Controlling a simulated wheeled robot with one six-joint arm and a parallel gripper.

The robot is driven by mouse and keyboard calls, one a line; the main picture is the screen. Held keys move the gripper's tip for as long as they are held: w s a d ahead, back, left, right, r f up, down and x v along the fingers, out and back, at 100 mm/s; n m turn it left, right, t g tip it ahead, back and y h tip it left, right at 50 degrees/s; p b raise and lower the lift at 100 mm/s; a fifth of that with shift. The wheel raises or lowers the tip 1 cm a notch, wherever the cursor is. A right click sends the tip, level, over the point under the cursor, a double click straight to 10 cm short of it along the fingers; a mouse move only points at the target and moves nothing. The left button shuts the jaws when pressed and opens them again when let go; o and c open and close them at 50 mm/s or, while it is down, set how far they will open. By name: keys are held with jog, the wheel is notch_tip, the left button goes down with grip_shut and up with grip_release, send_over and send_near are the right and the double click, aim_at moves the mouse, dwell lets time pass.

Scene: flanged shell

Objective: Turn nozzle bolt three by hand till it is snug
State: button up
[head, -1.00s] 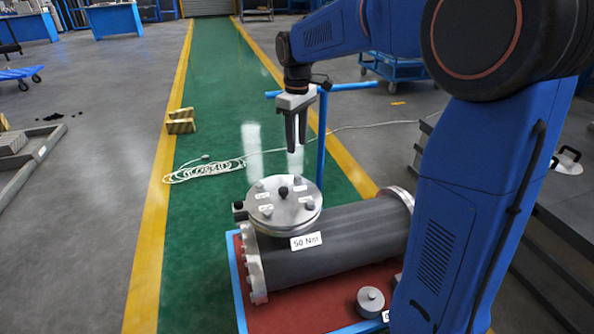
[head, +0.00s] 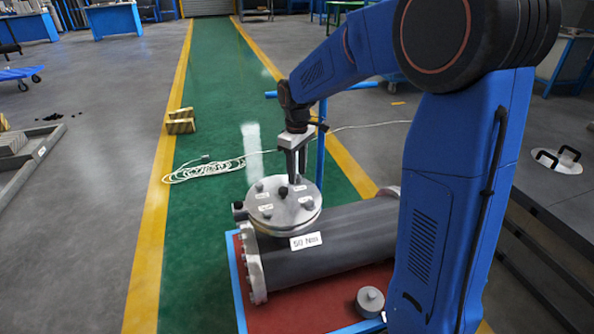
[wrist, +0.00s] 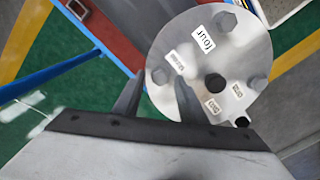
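The round steel nozzle cover (head: 283,222) sits on the grey shell (head: 335,240), with several bolts around a black centre knob (head: 283,191). One label (wrist: 203,42) reads "four"; the others are too small to read, so bolt three is not identifiable.
A "50 Nm" tag (head: 306,241) is on the shell. A grey round weight-like piece (head: 370,300) lies on the red, blue-edged stand. A blue post with a crossbar (head: 321,140) stands close behind my gripper. A white cable coil (head: 205,170) lies on the green floor.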

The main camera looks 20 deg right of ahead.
grip_shut()
jog(key=shift+m, duration=0.3)
jog(key=m, duration=0.9)
jog(key=shift+r+m, duration=0.1)
jog(key=shift+m, duration=2)
jog(key=shift+d, duration=0.1)
